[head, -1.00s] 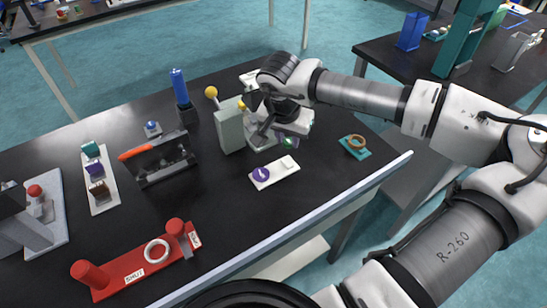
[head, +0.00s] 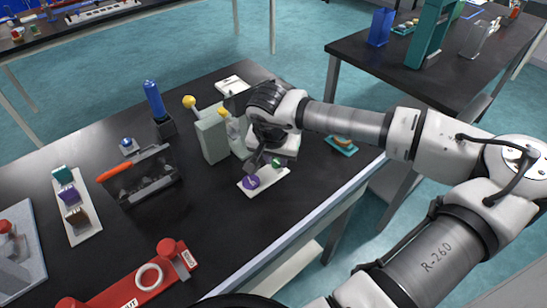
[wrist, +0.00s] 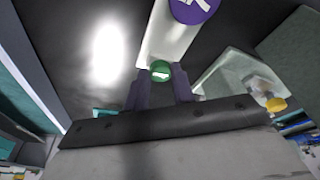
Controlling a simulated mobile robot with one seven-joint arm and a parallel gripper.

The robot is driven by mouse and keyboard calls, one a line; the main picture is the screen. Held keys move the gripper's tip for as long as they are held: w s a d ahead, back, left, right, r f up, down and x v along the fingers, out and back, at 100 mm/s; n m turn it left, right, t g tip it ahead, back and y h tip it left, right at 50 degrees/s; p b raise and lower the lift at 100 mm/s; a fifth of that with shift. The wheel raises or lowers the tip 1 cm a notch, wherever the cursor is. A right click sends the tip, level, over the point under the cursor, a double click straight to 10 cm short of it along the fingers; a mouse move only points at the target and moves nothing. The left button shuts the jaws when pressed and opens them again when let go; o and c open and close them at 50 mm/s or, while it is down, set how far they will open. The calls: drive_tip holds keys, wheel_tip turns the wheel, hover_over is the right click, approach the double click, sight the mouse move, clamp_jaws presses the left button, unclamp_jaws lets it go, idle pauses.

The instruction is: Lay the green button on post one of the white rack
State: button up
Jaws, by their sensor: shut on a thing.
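My gripper (wrist: 160,88) is shut on the green button (wrist: 160,71), which sits between the fingertips in the wrist view. The green button also shows in the head view (head: 277,162), just below my gripper. The white rack (head: 264,182) lies on the black table under my gripper. A purple disc (head: 251,182) with a white mark sits on the rack's left end; it also shows in the wrist view (wrist: 193,8). The green button is over the rack's other end. I cannot tell whether it touches the rack, and the post under it is hidden.
A grey-green machine with yellow-knobbed levers (head: 213,140) stands close behind my gripper. A teal tray with a ring (head: 342,145) lies to the right. A black holder with an orange handle (head: 142,178) and a red stand (head: 130,285) are to the left.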

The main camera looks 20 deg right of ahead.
drive_tip(key=shift+f, duration=0.15)
drive_tip(key=o, duration=0.9)
drive_tip(key=shift+o, duration=0.2)
drive_tip(key=b+v, duration=0.2)
drive_tip(key=v, duration=1)
drive_tip(key=shift+w, duration=0.1)
